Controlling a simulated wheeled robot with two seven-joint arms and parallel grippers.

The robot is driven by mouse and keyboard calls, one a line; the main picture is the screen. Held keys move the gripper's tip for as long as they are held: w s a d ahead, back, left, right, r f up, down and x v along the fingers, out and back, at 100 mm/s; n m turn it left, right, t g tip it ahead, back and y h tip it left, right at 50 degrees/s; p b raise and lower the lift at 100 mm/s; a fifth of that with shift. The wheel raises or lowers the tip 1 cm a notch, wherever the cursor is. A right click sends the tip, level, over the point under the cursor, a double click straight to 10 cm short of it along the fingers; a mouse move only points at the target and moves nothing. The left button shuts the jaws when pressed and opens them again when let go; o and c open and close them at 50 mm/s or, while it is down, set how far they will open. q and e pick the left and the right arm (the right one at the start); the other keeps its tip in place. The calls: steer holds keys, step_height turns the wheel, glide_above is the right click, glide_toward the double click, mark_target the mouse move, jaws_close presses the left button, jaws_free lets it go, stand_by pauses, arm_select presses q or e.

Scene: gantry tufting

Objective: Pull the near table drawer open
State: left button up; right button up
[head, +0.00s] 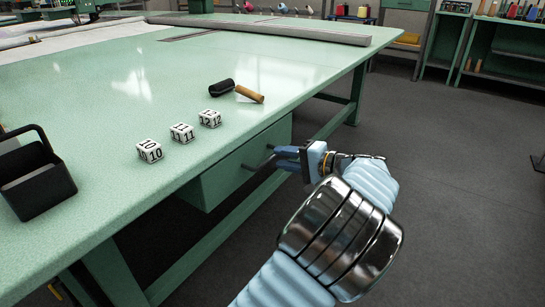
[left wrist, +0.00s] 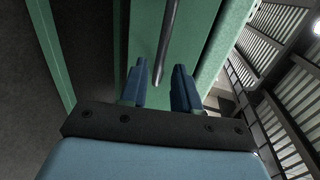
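The near table drawer (head: 222,176) is a green box front under the edge of the green table (head: 100,190); no opening shows at its top. Its dark bar handle (head: 250,167) stands out from the front and also shows in the left wrist view (left wrist: 168,42). My left gripper (head: 279,157) is at the handle's right end, fingers pointing at the drawer. In the left wrist view the blue fingers (left wrist: 160,88) are apart, with the bar's end in line with the gap between them. I see no contact with the bar. My right gripper is out of view.
On the tabletop stand three white numbered cubes (head: 181,133), a black holder (head: 37,180), a dark roll (head: 221,88) and a brown cylinder (head: 249,94). A long grey roll (head: 270,30) lies at the back.

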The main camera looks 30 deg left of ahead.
mark_target(274, 156)
arm_select(q)
steer(key=shift+x, duration=2.1)
jaws_close()
